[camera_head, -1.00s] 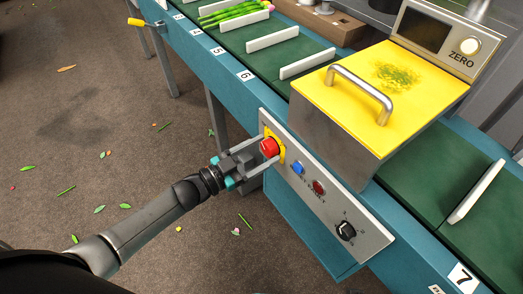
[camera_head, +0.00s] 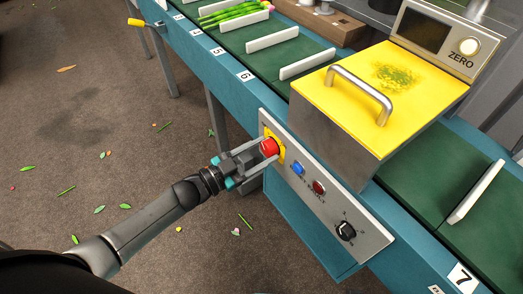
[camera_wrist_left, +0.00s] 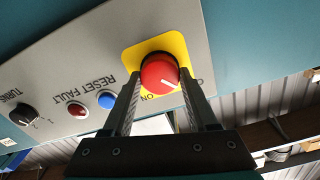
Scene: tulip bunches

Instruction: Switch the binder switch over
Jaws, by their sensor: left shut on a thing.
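The red knob (camera_head: 269,147) sits on a yellow plate at the upper left end of the grey control panel (camera_head: 375,238). My left gripper (camera_head: 264,152) is shut on the red knob, with a finger on each side of it. In the left wrist view the knob (camera_wrist_left: 159,72) is between the fingertips of my left gripper (camera_wrist_left: 158,82). A short white line shows on its face, slanting to the lower right. The labels there appear upside down; "ON" is legible below the knob, and the other is partly hidden by a finger. My right gripper is not in view.
A blue button (camera_head: 298,168), a dark red one (camera_head: 319,187) and a black dial (camera_head: 345,230) are on the same panel. Above it stands a yellow-lidded box (camera_head: 350,105) with a handle. Green stems (camera_head: 232,12) lie on the belt. The floor at left is open.

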